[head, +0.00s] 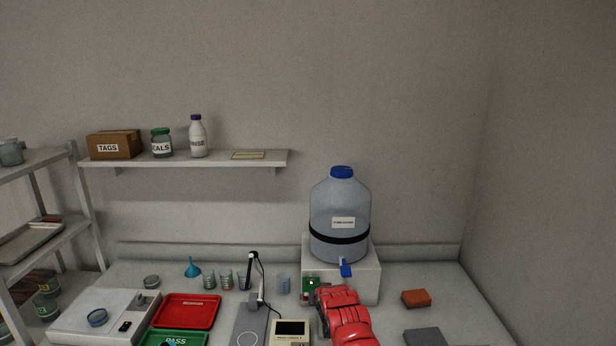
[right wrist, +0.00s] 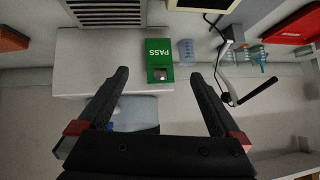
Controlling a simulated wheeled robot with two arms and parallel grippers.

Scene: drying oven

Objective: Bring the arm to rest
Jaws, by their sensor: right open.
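My right arm is red and comes in from the bottom of the head view. Its gripper (head: 317,293) is in front of the white block (head: 368,284) that carries the water jug (head: 340,210). In the right wrist view the two dark fingers of the right gripper (right wrist: 158,75) are spread wide with nothing held between them. Past the fingertips is a green PASS piece (right wrist: 160,52) with a small greyish thing on it; it also shows in the head view (head: 310,281), partly hidden by the gripper. My left gripper is not in view.
A pen-like probe on a stand (head: 252,270), several small beakers (head: 226,280) and a meter (head: 289,333) stand left of the arm. A red tray (head: 187,311) and green PASS tray (head: 160,338) lie further left. An orange block (head: 416,298) lies right, with bare counter around it.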

